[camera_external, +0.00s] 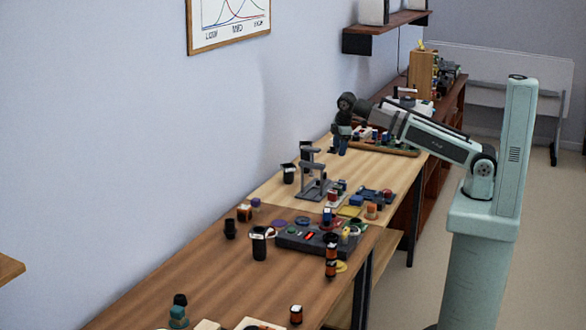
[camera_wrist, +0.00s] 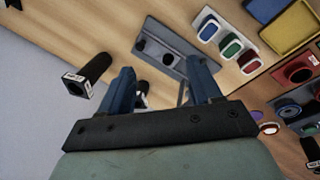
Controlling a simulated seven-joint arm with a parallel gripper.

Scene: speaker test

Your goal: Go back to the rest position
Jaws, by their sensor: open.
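My gripper (camera_external: 339,148) hangs above the light wooden table at the end of my raised arm, with its fingers pointing down. In the wrist view my gripper (camera_wrist: 160,70) shows two blue fingers spread wide apart, with no object held between them. A grey stand (camera_wrist: 168,42) with dark round holes lies beyond the fingertips. The same grey stand (camera_external: 312,186) is on the table below my gripper in the external view. A small black-and-white item (camera_wrist: 142,92) shows between the fingers, partly hidden by the gripper.
A black labelled cup (camera_wrist: 88,75) stands left of the fingers. Red, green and blue pieces (camera_wrist: 230,47) and a yellow tray (camera_wrist: 292,28) lie to the right. A grey control box (camera_external: 305,238) and several small parts crowd the nearer table. The wall runs along the left.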

